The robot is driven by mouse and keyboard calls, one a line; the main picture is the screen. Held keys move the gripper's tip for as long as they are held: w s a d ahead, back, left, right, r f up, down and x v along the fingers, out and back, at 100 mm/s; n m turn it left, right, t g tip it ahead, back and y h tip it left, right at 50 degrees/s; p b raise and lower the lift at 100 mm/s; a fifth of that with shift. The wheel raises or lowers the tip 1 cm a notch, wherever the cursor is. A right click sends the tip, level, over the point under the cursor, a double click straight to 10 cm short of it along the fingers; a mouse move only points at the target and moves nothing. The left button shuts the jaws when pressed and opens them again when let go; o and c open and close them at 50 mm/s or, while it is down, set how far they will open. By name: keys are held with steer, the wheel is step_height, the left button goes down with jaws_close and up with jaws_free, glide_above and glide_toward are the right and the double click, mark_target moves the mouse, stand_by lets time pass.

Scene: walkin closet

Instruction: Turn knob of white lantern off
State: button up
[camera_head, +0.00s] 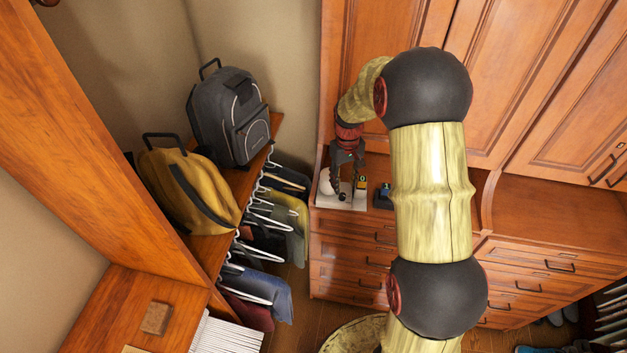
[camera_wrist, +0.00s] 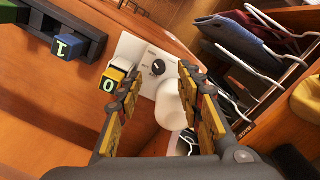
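The white lantern stands on the wooden dresser top. In the head view the globe (camera_head: 326,182) shows left of my gripper (camera_head: 347,188), which points down over the base. In the wrist view my gripper (camera_wrist: 160,72) is open, with one finger on each side of the knob and nothing held. I cannot tell whether the fingers touch the knob. The globe is partly hidden by the right finger.
A block marked 0 (camera_wrist: 110,84) sits close beside the left finger. A block marked 1 (camera_wrist: 68,45) is in a dark holder further left. Hanging clothes (camera_head: 262,240) and a grey backpack (camera_head: 228,118) are left of the dresser. Cabinet doors (camera_head: 520,70) rise behind.

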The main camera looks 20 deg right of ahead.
mark_target(342, 195)
steer(key=shift+w+r, duration=0.35)
steer(key=shift+w, duration=0.4)
steer(key=shift+s+n, duration=0.4)
steer(key=shift+s, duration=0.4)
steer(key=f, duration=0.2)
steer(key=f+p, duration=0.1)
steer(key=f, duration=0.3)
steer(key=shift+w+d+f, duration=0.2)
steer(key=shift+w+f, duration=0.05)
steer(key=shift+f, duration=0.15)
steer(key=shift+w+f+p, duration=0.15)
steer(key=shift+f+p, duration=0.15)
steer(key=shift+f, duration=0.1)
steer(key=shift+r, duration=0.1)
steer(key=shift+c, duration=0.4)
jaws_close()
